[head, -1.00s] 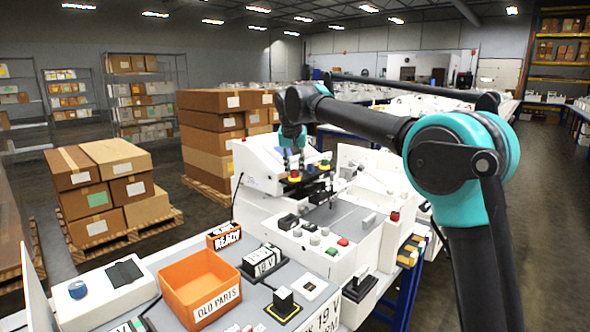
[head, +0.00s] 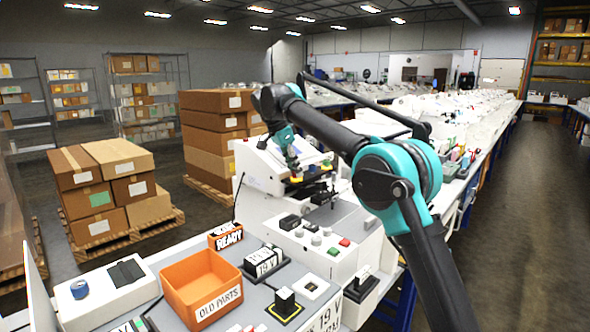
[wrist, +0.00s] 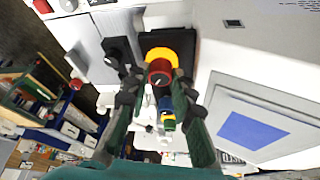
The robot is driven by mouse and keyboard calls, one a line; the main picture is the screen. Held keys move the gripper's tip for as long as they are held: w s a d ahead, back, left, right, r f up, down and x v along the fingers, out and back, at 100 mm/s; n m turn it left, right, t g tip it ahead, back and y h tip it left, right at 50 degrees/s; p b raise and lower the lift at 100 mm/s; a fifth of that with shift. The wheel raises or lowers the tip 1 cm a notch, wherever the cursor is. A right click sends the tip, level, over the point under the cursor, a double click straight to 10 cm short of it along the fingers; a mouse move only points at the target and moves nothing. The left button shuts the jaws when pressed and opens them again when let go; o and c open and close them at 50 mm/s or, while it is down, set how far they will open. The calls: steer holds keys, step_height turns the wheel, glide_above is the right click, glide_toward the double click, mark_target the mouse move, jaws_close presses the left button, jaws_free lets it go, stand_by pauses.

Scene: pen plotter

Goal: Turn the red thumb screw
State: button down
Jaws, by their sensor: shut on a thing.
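The red thumb screw (wrist: 160,72) shows in the wrist view, a round red knob in front of a yellow ring (wrist: 164,51) on a black block. My gripper (wrist: 157,84) has one dark finger on each side of the red knob and is shut on it. In the head view my gripper (head: 293,163) reaches down to the front of the white plotter machine (head: 262,165). There a bit of yellow shows just under the fingertips, and the red knob is mostly hidden by them.
A dark knob (wrist: 113,55) on a black plate sits left of the screw in the wrist view. A blue and yellow part (wrist: 167,114) shows below it.

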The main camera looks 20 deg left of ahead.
steer(key=m+g, duration=0.1)
steer(key=m, duration=0.2)
steer(key=m+g+h, duration=0.1)
steer(key=m, duration=0.2)
steer(key=shift+w+a, duration=0.1)
steer(key=shift+w, duration=0.05)
steer(key=shift+m, duration=0.5)
steer(key=c, duration=1.3)
jaws_free()
steer(key=shift+n, duration=0.3)
